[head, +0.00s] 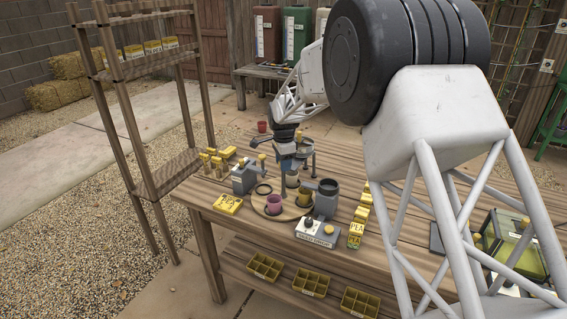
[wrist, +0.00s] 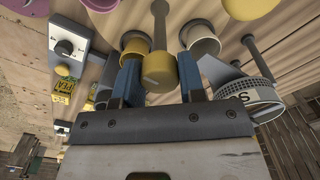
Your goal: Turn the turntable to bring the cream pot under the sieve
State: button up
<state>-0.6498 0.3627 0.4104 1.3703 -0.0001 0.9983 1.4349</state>
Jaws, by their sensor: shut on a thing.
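My gripper (wrist: 160,88) is shut on a yellow knob (wrist: 158,68) on a grey post; in the head view my gripper (head: 287,178) is over the round wooden turntable (head: 288,216). The cream pot (wrist: 203,42) is just beyond the right finger in the wrist view. The sieve (wrist: 258,97), a mesh-sided drum, is to its right and nearer the camera; I cannot tell whether the pot is under it. A pink pot (head: 274,203) and an olive pot (head: 305,197) are on the turntable's near side.
A dark-topped grey container (head: 327,190) and a white control box (head: 317,232) stand close by on the right and front. A grey device (head: 243,178) with a yellow handle stands left. Yellow seed packets (head: 358,220) line the right side.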

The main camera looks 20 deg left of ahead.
jog(key=o, duration=0.9)
jog(key=shift+o, duration=0.2)
jog(key=shift+r, duration=0.15)
jog(key=shift+r, duration=3.8)
